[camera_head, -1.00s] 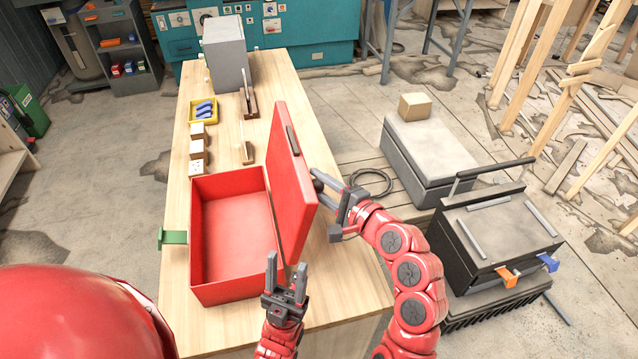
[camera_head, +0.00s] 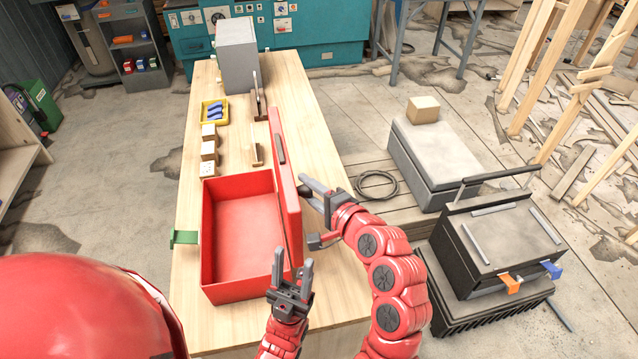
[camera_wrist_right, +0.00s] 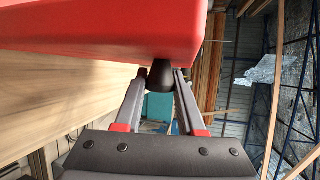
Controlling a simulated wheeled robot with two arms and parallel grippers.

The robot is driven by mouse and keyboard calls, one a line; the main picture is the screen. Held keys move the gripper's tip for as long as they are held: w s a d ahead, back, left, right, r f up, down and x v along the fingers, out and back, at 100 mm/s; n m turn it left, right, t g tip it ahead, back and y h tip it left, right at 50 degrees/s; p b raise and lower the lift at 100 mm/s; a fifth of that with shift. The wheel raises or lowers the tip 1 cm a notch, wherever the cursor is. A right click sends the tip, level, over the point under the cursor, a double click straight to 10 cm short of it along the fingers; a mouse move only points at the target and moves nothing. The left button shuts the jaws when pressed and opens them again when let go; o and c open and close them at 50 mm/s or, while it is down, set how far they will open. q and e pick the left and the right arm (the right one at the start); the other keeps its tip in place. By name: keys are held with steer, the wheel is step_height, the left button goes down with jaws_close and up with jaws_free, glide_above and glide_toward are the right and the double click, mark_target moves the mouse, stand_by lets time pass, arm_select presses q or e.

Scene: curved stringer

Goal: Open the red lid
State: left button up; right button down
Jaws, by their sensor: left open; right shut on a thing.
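The red lid (camera_head: 289,190) stands raised along the right side of the open red box (camera_head: 238,285), seen nearly edge-on. The inside of the box is empty. My right gripper (camera_head: 312,190) is on the lid's outer right side. In the right wrist view, its two fingers (camera_wrist_right: 160,90) close around a dark round knob (camera_wrist_right: 161,72) beneath the red lid surface (camera_wrist_right: 100,35). My left gripper (camera_head: 293,270) is open and empty, fingers pointing up, in front of the box's near right corner.
The wooden table (camera_head: 335,285) carries small wooden blocks (camera_head: 208,150), a yellow tray (camera_head: 214,112) with blue items and a grey block (camera_head: 236,55) farther back. A green piece (camera_head: 184,238) is at the box's left. A black case (camera_head: 495,240) stands at the right.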

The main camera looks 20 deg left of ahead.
steer(key=c, duration=0.5)
jaws_free()
steer(key=shift+s+d+r+b, duration=0.1)
steer(key=shift+s+d+b, duration=0.15)
steer(key=shift+d+b, duration=0.15)
steer(key=p+v, duration=1)
steer(key=v, duration=0.6)
steer(key=shift+d+p, duration=0.25)
steer(key=shift+p, duration=0.05)
